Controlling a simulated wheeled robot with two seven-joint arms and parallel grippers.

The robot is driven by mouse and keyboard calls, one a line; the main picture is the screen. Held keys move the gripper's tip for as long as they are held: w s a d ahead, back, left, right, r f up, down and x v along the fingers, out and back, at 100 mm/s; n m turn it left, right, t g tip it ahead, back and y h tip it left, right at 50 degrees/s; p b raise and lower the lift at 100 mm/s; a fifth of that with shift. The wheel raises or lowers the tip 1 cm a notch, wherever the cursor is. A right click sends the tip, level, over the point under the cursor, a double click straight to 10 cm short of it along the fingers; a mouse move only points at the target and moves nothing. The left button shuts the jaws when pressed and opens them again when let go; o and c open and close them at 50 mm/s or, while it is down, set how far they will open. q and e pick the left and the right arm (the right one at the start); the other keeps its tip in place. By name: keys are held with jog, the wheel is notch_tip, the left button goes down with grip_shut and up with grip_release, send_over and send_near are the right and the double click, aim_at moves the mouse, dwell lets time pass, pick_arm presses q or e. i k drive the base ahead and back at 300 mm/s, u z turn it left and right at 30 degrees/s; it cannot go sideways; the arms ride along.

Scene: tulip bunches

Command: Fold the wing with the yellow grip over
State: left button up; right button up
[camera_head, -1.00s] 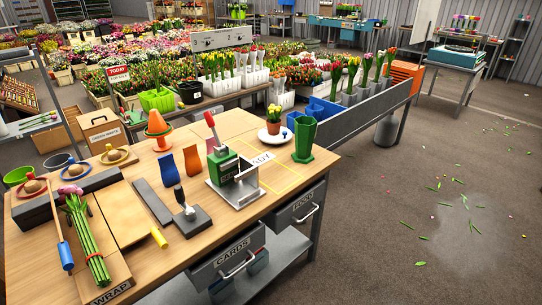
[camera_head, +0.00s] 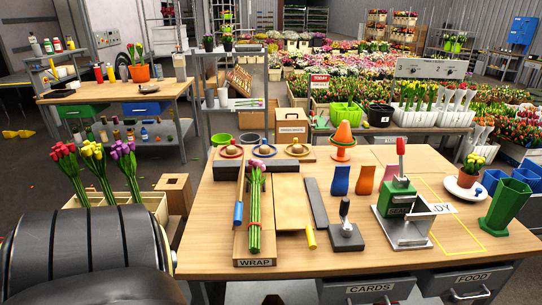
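The wing with the yellow grip is a tan flat board (camera_head: 292,205) on the wooden table. It lies open, to the right of the tulip bunch. Its yellow grip (camera_head: 311,237) is at its near right corner. The tulip bunch (camera_head: 254,208), with green stems and pink heads, lies lengthwise on the wrap board, whose front is labelled WRAP (camera_head: 255,263). A blue grip (camera_head: 238,213) is on a narrow piece left of the bunch; its exact tilt is hard to tell. Neither gripper is in view.
A dark flat bar (camera_head: 316,202) and a black-based press (camera_head: 346,238) stand right of the yellow-gripped wing. A green stamp machine (camera_head: 398,200) is farther right. Tulip bins (camera_head: 155,203) stand left of the table.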

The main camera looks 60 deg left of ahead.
aim_at(292, 211)
jog(key=z, duration=0.15)
jog(key=i, duration=1.3)
jog(key=u, duration=3.1)
